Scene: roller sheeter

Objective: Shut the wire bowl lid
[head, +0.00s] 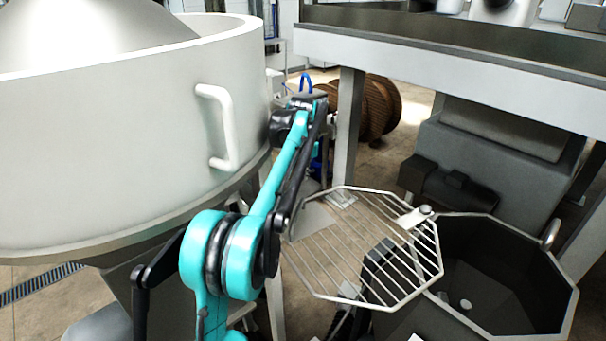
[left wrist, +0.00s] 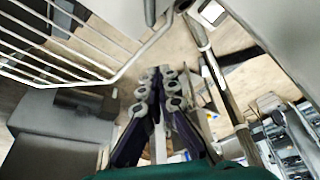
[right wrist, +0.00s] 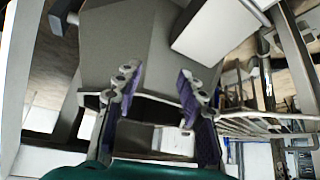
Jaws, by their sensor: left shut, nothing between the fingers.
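The wire lid (head: 318,292), an octagonal metal grid, stands swung open to the left of the dark octagonal bowl (head: 474,310). A bracket joins them near the bowl's rim. The bowl's mouth is uncovered. My left gripper (head: 318,165) is partly hidden behind its arm, beyond the lid's left edge. In the left wrist view its fingers (left wrist: 160,85) are together and empty, with the lid's bars (left wrist: 60,45) at upper left, apart from the fingertips. In the right wrist view my right gripper (right wrist: 157,78) has its fingers apart, and wire bars (right wrist: 265,124) show to its right.
A large pale vessel (head: 130,140) with a handle fills the left of the head view. A metal table on legs (head: 348,130) stands behind the lid. A brown spool (head: 370,105) and a grey machine housing (head: 490,160) stand farther back.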

